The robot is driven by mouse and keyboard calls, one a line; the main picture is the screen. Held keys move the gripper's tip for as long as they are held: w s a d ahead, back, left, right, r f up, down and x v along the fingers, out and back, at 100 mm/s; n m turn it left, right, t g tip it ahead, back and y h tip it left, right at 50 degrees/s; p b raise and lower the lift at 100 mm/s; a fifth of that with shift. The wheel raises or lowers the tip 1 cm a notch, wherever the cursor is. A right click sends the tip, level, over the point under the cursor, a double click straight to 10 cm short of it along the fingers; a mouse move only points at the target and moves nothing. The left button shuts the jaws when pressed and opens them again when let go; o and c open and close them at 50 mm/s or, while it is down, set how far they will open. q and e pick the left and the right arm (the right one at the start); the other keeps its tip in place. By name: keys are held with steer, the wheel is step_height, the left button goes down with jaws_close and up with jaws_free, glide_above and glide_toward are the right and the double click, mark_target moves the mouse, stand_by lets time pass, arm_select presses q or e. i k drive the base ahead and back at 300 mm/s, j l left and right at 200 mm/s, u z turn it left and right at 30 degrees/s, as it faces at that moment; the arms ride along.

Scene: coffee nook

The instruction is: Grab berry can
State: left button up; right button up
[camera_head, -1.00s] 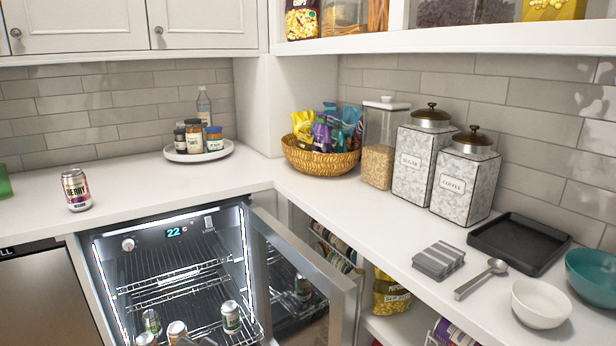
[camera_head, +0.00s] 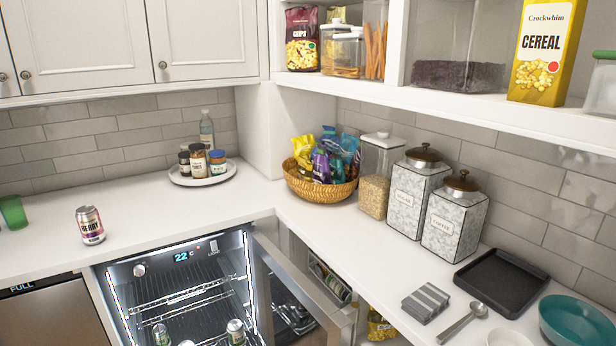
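The berry can (camera_head: 90,225) stands upright on the white counter at the left, above the small fridge. It is silver with a dark and pink band and the word BERRY on its label. Nothing touches it. Neither of my grippers shows in the head view.
The glass-door fridge (camera_head: 182,285) stands open below the counter, with several cans inside. Its door (camera_head: 300,295) juts out to the right. A green cup (camera_head: 13,212) stands left of the can. A white round tray (camera_head: 203,179) with jars and a snack basket (camera_head: 320,188) stand behind. The counter around the can is clear.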

mark_target(87, 218)
steer(key=u, duration=1.25)
steer(key=i+l+u, duration=0.1)
steer(key=i+u, duration=0.3)
steer(key=i+l+u, duration=0.2)
steer(key=u, duration=0.2)
